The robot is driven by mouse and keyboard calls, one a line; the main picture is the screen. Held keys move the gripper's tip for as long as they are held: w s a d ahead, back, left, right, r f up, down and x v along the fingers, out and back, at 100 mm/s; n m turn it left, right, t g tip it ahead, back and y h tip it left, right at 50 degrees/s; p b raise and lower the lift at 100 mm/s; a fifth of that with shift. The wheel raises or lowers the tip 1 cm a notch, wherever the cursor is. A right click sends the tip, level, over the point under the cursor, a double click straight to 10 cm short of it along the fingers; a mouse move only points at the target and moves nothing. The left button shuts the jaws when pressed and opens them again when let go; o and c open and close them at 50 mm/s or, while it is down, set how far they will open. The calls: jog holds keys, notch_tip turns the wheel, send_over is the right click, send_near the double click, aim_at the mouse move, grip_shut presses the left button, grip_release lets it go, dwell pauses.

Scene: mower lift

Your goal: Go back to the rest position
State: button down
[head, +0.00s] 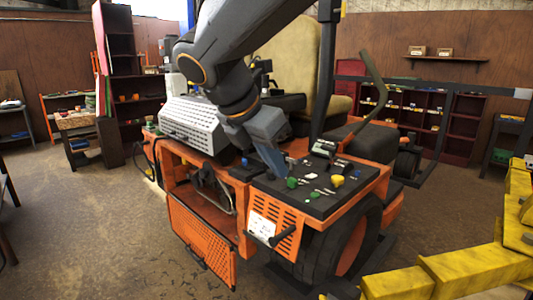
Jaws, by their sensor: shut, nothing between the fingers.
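My gripper (279,163) is at the end of my dark arm, which comes in from the top of the head view. It is pointed down over the left part of the dark control panel (318,201) of the orange mower (180,186). The fingers look closed and empty; whether the tips touch the panel I cannot tell. The panel carries a green knob (292,182), a yellow knob (337,181) and small switches. My arm hides part of the mower's top and seat area.
An orange mesh flap (200,243) hangs open low at the mower's front. A yellow beam (440,275) fills the lower right. Shelves (465,128) stand along the back wall. The brown floor (85,240) at the left is mostly clear.

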jog(key=s+d+f+m+g+y+b, duration=0.1)
jog(key=s+d+f+m, duration=0.1)
jog(key=d+f+m, duration=0.3)
jog(key=s+d+f+m+g+y+b, duration=0.1)
jog(key=d+f+m, duration=0.5)
jog(key=f+m, duration=0.6)
jog(key=s+d+f+m+g+y+b, duration=0.1)
jog(key=s+d+f+m, duration=0.3)
jog(key=f+m, duration=0.5)
jog(key=shift+s+d+f+m+y, duration=0.35)
jog(key=shift+d+f+y, duration=0.45)
jog(key=shift+d, duration=0.4)
jog(key=shift+r, duration=0.15)
